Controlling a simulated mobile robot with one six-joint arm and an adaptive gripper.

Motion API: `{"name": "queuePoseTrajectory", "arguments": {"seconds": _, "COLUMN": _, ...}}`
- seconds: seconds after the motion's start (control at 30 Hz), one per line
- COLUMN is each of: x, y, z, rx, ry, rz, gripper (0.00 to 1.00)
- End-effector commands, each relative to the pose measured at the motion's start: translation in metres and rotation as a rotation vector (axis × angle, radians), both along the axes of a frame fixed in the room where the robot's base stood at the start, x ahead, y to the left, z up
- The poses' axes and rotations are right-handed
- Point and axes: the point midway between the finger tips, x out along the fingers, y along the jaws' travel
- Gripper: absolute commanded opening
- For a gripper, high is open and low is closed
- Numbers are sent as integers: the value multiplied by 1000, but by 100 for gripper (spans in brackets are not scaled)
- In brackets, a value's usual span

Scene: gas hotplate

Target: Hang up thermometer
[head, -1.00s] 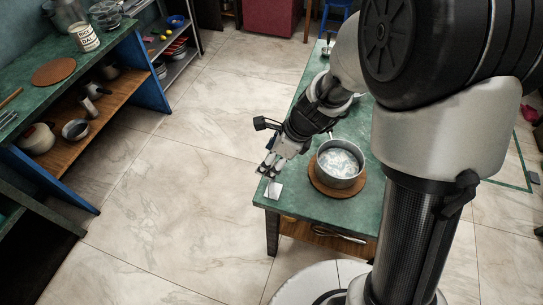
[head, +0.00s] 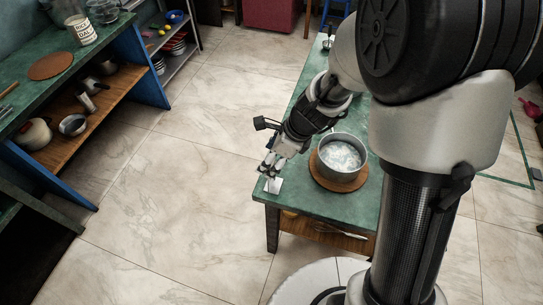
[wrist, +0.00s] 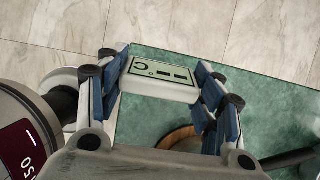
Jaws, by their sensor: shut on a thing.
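A white thermometer (wrist: 162,75) with a greenish display panel sits between the blue pads of my gripper (wrist: 160,88) in the wrist view. The pads press on its two short sides. In the head view my gripper (head: 269,172) is over the near left corner of the green table (head: 270,203), with the white thermometer (head: 273,186) just below the fingertips. I cannot tell whether it touches the table top. No hook or hanging place can be made out clearly.
A steel pot (head: 341,153) with pale contents stands on a round wooden board (head: 351,185) right of my gripper. A lower shelf (head: 318,229) holds something thin. A green counter with shelves (head: 94,53) stands at the left. Open tiled floor (head: 180,170) lies between.

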Motion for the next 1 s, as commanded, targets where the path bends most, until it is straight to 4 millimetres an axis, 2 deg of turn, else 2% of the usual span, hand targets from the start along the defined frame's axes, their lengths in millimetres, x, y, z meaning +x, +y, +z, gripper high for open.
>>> {"name": "queuePoseTrajectory", "arguments": {"seconds": 0.6, "x": 0, "y": 0, "z": -9, "rx": 0, "ry": 0, "rz": 0, "gripper": 37}}
{"name": "queuePoseTrajectory", "arguments": {"seconds": 0.63, "x": 0, "y": 0, "z": -8, "rx": 0, "ry": 0, "rz": 0, "gripper": 62}}
{"name": "queuePoseTrajectory", "arguments": {"seconds": 1.0, "x": 0, "y": 0, "z": -8, "rx": 0, "ry": 0, "rz": 0, "gripper": 84}}
